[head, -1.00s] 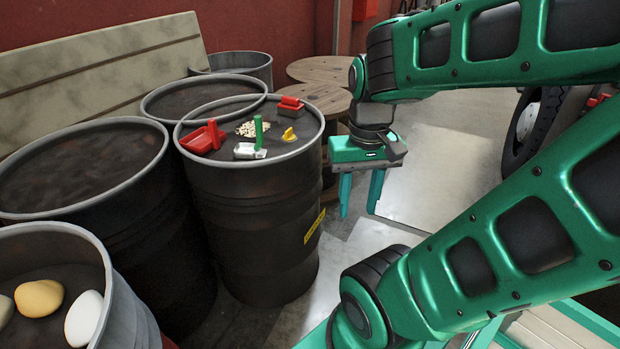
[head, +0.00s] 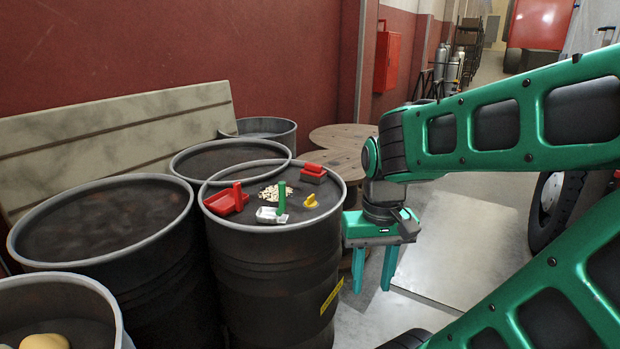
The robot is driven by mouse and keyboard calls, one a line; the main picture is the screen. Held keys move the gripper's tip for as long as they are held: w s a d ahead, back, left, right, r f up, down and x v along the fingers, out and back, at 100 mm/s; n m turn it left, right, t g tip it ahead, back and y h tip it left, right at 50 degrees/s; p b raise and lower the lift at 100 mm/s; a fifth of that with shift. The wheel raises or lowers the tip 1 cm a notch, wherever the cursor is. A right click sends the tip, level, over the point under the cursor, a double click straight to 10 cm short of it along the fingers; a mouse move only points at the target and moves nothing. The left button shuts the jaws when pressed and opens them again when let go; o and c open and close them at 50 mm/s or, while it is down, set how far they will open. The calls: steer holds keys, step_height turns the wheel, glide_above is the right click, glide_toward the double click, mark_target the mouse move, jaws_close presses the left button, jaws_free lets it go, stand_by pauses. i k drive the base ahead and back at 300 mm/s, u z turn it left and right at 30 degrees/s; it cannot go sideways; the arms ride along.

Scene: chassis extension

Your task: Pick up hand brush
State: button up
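The hand brush looks to be the small red-topped block with a grey-brown underside (head: 312,175), lying on the far right part of a dark barrel's top (head: 255,239). My gripper (head: 374,285) is to the right of that barrel, pointing down. Its two teal fingers are apart with nothing between them. The fingertips hang below the level of the barrel's rim, and the gripper is apart from the brush. The brush is in plain view; its bristles are too small to make out.
The same barrel top holds a red dustpan-like scoop (head: 226,201), a metal scoop with green handle (head: 282,199), a yellow piece (head: 311,201) and a beige pellet pile (head: 270,193). Other barrels (head: 103,222) crowd the left. Wooden spools (head: 343,138) stand behind.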

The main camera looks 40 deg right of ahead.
mark_target(313, 172)
steer(key=z, duration=2.8)
steer(key=i, duration=1.05)
steer(key=u, duration=1.65)
